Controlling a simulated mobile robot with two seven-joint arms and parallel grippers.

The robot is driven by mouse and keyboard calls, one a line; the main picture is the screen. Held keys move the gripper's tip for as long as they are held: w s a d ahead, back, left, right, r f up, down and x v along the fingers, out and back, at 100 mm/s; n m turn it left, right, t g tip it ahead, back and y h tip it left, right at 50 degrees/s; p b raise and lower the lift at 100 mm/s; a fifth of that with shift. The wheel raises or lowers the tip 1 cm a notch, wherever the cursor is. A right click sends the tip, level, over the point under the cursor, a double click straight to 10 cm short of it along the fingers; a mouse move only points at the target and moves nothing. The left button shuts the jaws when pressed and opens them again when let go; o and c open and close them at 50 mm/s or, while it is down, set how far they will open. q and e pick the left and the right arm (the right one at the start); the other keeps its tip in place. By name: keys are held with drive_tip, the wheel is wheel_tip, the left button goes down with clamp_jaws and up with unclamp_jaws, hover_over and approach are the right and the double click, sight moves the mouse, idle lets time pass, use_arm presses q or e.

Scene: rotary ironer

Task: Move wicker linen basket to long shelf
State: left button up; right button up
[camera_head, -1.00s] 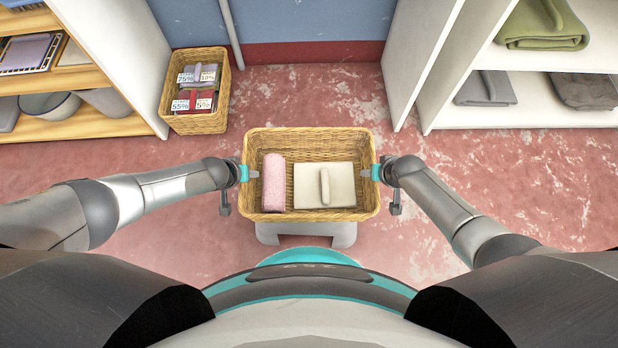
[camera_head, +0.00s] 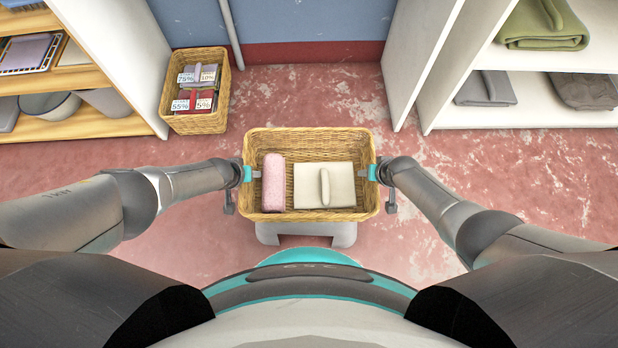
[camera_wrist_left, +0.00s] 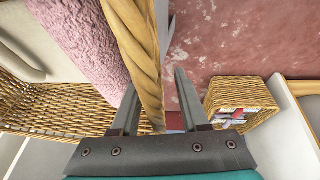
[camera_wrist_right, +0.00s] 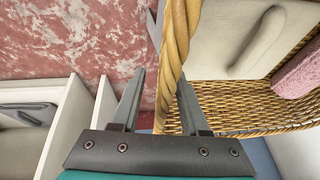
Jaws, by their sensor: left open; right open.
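The wicker linen basket (camera_head: 310,138) stands upright on a grey stool in the middle of the head view. It holds a rolled pink towel (camera_head: 273,182) and a folded cream cloth (camera_head: 310,185). My left gripper (camera_head: 250,174) is open at the left rim, with the rim (camera_wrist_left: 140,50) between its fingers (camera_wrist_left: 158,88) in the left wrist view. My right gripper (camera_head: 372,173) is open at the right rim, with the rim (camera_wrist_right: 176,50) between its fingers (camera_wrist_right: 162,88) in the right wrist view. White shelving (camera_head: 520,115) stands at the back right; I cannot tell whether it is the long shelf.
A smaller wicker basket (camera_head: 200,122) with labelled items stands on the floor at the back left. Wooden shelves (camera_head: 85,122) are at the far left. The grey stool (camera_head: 343,234) is close to my base. Red floor (camera_head: 310,95) is clear behind the basket.

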use_arm(q)
clamp_jaws()
use_arm(e)
clamp_jaws()
idle(1.0)
